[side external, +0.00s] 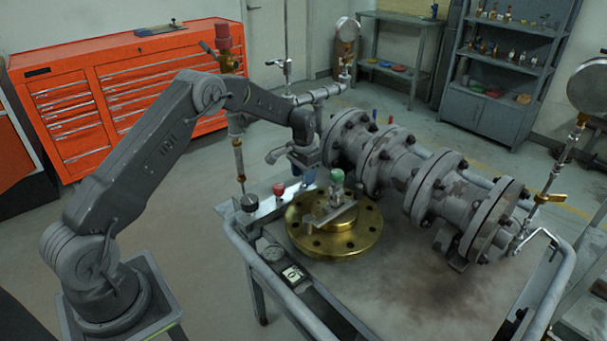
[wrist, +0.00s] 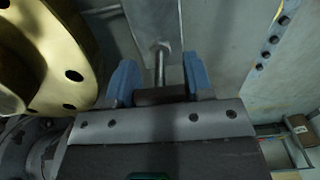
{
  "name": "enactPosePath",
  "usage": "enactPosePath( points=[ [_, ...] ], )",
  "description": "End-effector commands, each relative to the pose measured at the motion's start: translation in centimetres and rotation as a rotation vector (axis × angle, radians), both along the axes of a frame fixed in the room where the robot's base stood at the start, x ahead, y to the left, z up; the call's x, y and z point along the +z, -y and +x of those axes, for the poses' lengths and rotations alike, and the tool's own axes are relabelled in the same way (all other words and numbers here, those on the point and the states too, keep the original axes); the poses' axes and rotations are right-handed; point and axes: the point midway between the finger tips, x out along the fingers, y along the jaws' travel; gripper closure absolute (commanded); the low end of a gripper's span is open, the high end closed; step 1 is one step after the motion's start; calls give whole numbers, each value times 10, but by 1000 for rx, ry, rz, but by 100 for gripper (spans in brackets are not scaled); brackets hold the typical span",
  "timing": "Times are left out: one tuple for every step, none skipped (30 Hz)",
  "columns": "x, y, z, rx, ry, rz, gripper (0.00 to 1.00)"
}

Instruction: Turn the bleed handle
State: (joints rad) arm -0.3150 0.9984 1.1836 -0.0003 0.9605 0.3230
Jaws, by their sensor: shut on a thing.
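My gripper (side external: 304,179) points down beside the valve body, at the grey bracket (side external: 270,208) on the cart. In the wrist view its two blue fingers (wrist: 156,85) are closed on the bleed handle, a dark grip between them. The handle's thin metal stem (wrist: 160,63) runs up from the grip to a flat grey metal plate (wrist: 155,25). In the side view the arm and fingers hide the handle. The grey flanged gate valve (side external: 400,175) lies along the cart just right of my gripper.
A brass flange (side external: 345,240) with a green-topped fitting (side external: 337,178) is close to my gripper; brass also shows at left in the wrist view (wrist: 65,45). A red knob (side external: 279,189) and black knob (side external: 250,203) stand nearby. The cart's front right top (side external: 420,290) is clear.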

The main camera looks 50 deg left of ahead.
Motion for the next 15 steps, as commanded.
enactPosePath(
  points=[
    [2, 0, 1, -5, 3, 0, 77],
    [2, 0, 1, -7, 3, 0, 77],
    [2, 0, 1, -8, 3, 1, 77],
    [2, 0, 1, -9, 3, 1, 77],
    [2, 0, 1, -9, 3, 1, 77],
    [2, 0, 1, -10, 3, 1, 77],
    [2, 0, 1, -10, 3, 1, 77],
    [2, 0, 1, -10, 3, 1, 77],
    [2, 0, 1, -10, 3, 1, 77],
    [2, 0, 1, -10, 3, 1, 77],
    [2, 0, 1, -10, 3, 1, 77],
    [2, 0, 1, -10, 3, 1, 77],
    [2, 0, 1, -10, 3, 1, 51],
    [2, 0, 1, -10, 3, 2, 48],
    [2, 0, 1, -9, 3, 2, 45]
  ],
)
